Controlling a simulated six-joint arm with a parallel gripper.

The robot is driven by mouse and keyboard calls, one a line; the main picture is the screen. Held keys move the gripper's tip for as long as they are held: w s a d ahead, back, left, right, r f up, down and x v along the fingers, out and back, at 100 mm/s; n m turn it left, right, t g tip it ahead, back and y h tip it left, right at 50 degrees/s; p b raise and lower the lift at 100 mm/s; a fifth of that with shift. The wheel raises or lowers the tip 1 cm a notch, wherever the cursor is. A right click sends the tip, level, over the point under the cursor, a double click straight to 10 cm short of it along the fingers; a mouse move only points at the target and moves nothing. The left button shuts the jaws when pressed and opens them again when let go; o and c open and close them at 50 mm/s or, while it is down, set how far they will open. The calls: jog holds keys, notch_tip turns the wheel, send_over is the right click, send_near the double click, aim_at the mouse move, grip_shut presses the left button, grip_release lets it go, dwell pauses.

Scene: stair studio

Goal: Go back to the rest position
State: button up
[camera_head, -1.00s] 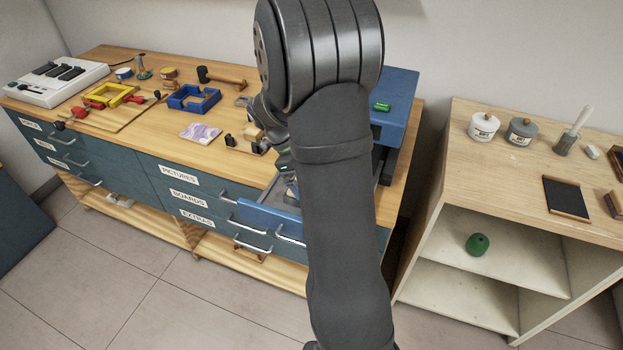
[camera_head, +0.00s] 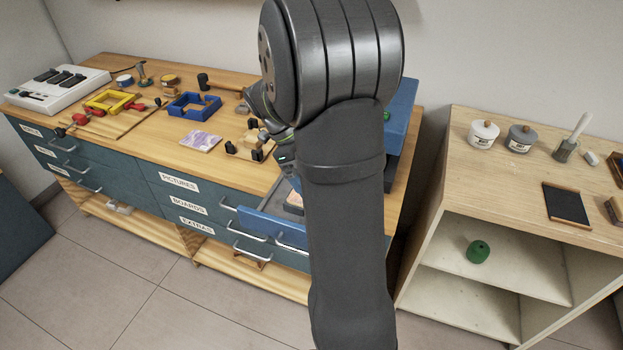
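My arm fills the middle of the view, with its large dark joint at the top. My gripper end (camera_head: 286,162) shows only in part at the arm's left edge, above the open drawer. Its fingers are hidden behind the arm, so I cannot tell whether it is open or holds anything. The top drawer (camera_head: 268,226) on the bench's right side is pulled out. A small part of its inside shows, with something pale in it; the rest is hidden by my arm.
The wooden bench (camera_head: 140,142) carries a blue frame (camera_head: 193,106), a yellow frame (camera_head: 108,102), a purple card (camera_head: 201,141) and a wooden block piece with black knobs (camera_head: 243,145). A blue box (camera_head: 402,120) stands behind my arm. A shelf unit (camera_head: 470,165) stands right, with jars on top.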

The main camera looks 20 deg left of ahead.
notch_tip(320, 180, up, 3)
jog(key=shift+r, duration=0.1)
dwell(0.3)
jog(key=shift+f, duration=4.05)
